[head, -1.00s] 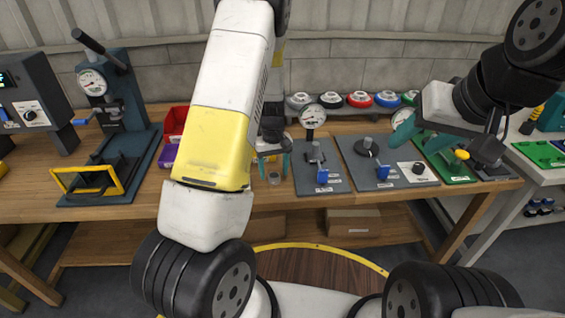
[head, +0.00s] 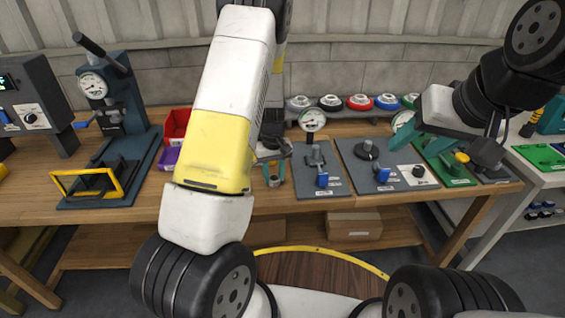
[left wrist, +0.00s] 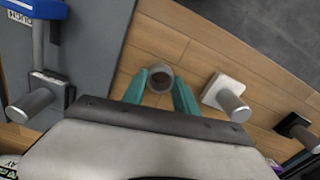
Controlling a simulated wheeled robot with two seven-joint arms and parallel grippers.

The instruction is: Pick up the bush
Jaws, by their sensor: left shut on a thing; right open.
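The bush (left wrist: 160,78) is a small grey ring with a hollow centre, seen end-on in the left wrist view. My left gripper (left wrist: 161,90) has its two teal fingers on either side of it and is shut on it. In the head view my left gripper (head: 275,172) is low at the front part of the wooden bench, with the bush between its fingertips, small there. My right gripper (head: 415,144) has teal fingers, is open and hangs over the right-hand panels, away from the bush.
A grey panel with a gauge and blue lever (head: 322,180) stands just right of my left gripper. A white block with a grey pin (left wrist: 228,98) is close beside the bush in the left wrist view. Red and purple bins (head: 176,124) and a press (head: 115,130) are further left.

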